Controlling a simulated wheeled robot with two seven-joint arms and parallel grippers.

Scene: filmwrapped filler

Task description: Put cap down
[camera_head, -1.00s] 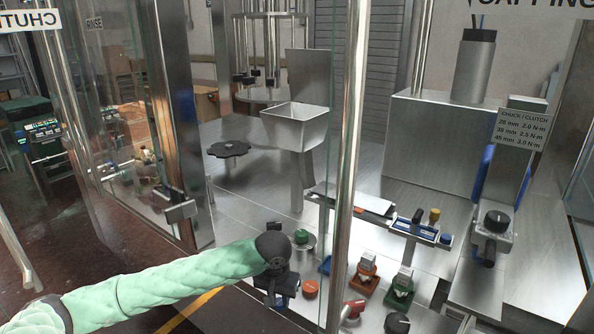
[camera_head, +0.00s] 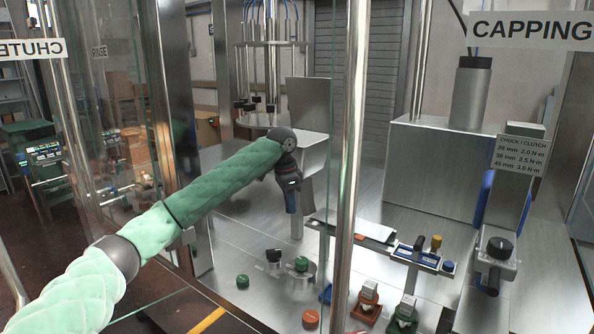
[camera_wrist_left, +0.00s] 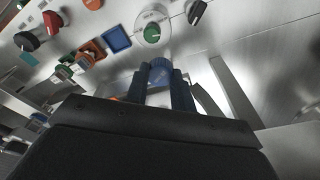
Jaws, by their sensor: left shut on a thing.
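My left gripper (camera_head: 291,203) is raised in front of the steel hopper, above the deck. In the left wrist view its two dark fingers (camera_wrist_left: 160,88) are shut on a blue cap (camera_wrist_left: 160,70), which shows between the fingertips. In the head view the cap is too small to tell apart from the fingers. A green cap (camera_head: 301,264) sits on a round steel disc and also shows in the left wrist view (camera_wrist_left: 152,33). Another green cap (camera_head: 242,281) and an orange cap (camera_head: 310,318) lie on the deck. My right gripper is not in view.
The steel hopper (camera_head: 314,155) is partly hidden by my left arm. A vertical post (camera_head: 350,170) stands right of the gripper. Small trays with parts (camera_head: 367,300) and a raised shelf (camera_head: 352,231) lie to the right. Open deck lies left of the disc.

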